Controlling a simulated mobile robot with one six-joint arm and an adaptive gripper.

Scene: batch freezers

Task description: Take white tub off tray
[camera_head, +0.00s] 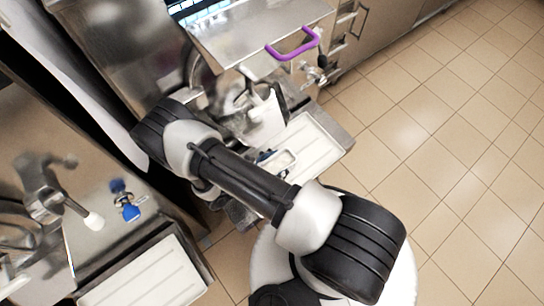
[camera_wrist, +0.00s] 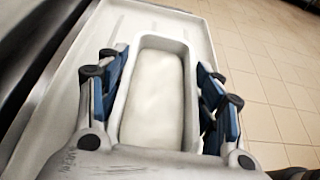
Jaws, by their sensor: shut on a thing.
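The white tub (camera_wrist: 153,100) is a long open container filled with a smooth pale mass. In the wrist view it lies between the two blue-padded fingers of my gripper (camera_wrist: 160,85), which is shut on its long sides. In the head view the tub (camera_head: 284,162) shows only in part beside my arm, over the near left part of the white tray (camera_head: 315,148). The tray also shows in the wrist view (camera_wrist: 100,28), under and beyond the tub. I cannot tell whether the tub touches the tray. My gripper (camera_head: 268,160) is mostly hidden by my arm in the head view.
A freezer with a purple handle (camera_head: 292,46) and a spout (camera_head: 264,110) stands behind the tray. A second machine with a blue knob (camera_head: 124,201) and another white tray (camera_head: 150,278) is at the left. The tiled floor (camera_head: 450,150) at the right is clear.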

